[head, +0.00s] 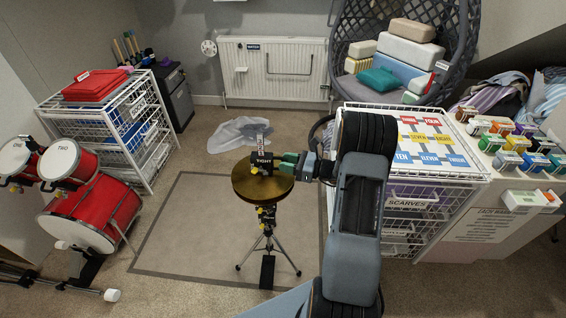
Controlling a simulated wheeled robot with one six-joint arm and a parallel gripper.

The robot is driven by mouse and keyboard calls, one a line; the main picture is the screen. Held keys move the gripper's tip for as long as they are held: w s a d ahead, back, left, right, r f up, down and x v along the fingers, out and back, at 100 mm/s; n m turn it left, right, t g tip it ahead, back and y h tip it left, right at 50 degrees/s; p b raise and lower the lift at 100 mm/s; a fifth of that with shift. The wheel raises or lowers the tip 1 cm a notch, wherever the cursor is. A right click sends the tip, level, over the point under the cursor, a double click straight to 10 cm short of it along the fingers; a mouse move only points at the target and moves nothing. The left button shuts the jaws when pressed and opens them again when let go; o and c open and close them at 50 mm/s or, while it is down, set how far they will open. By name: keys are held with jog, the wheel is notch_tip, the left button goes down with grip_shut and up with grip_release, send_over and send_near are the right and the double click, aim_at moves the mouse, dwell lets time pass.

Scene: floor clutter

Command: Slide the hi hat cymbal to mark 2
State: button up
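The hi hat cymbal (250,188) is a round brass disc on a black tripod stand (268,240), upright on the floor mat. A rod with a small tag rises above its middle, and a label there reads EIGHT. My gripper (270,165) reaches in from the right at the rod, just above the cymbal. Its dark and green parts overlap the label, so I cannot tell whether the fingers are shut on the rod. I cannot make out a mark 2 on the floor; a label TWO (63,149) is on a red drum.
A bordered mat (185,245) lies under the stand, with free room to its left. Red drums (95,213) and a white wire rack (150,135) stand at left. A crumpled clear bag (238,133) lies behind. A wire drawer unit (405,222) stands close on the right.

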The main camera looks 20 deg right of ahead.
jog(key=shift+x, duration=0.9)
jog(key=shift+c, duration=0.2)
grip_shut()
